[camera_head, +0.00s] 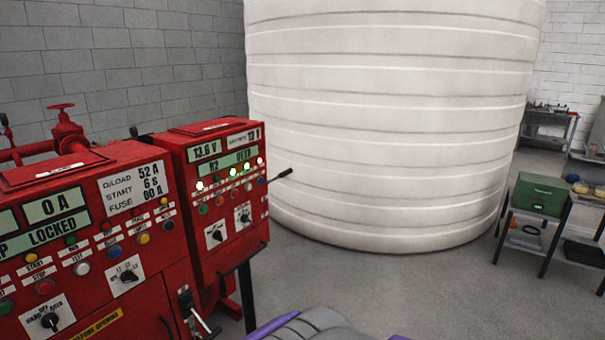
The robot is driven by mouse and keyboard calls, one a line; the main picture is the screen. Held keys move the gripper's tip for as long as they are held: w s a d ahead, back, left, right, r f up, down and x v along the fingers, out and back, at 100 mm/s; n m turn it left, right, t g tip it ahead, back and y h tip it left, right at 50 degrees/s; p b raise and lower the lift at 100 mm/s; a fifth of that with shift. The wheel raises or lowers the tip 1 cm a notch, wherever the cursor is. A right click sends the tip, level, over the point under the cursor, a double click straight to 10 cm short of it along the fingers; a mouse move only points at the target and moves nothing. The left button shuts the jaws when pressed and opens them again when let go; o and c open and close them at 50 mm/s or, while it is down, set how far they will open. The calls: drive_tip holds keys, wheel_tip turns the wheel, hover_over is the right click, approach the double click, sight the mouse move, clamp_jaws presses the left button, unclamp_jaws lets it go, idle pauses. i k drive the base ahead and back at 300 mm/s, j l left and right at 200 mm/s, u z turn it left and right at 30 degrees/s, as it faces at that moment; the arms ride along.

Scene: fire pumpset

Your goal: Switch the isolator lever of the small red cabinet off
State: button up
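The small red cabinet (214,185) stands left of centre, just behind and right of a larger red cabinet. Its front has lit displays, a row of lit lamps, coloured buttons and two black rotary switches. A lever with a dark handle (281,174) sticks out from its right side and slants up to the right. Its mount on the side wall is hard to see. Nothing touches the lever. My gripper is not in view. Only a grey and purple part of my own body shows at the bottom edge.
The larger red cabinet (95,240) fills the lower left, with a metal handle (200,318) low on its right. A big white ribbed tank (385,120) stands behind. A green box (540,193) sits on a stand at right. The grey floor between is clear.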

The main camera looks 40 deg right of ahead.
sight(290, 171)
drive_tip(key=z, duration=1.1)
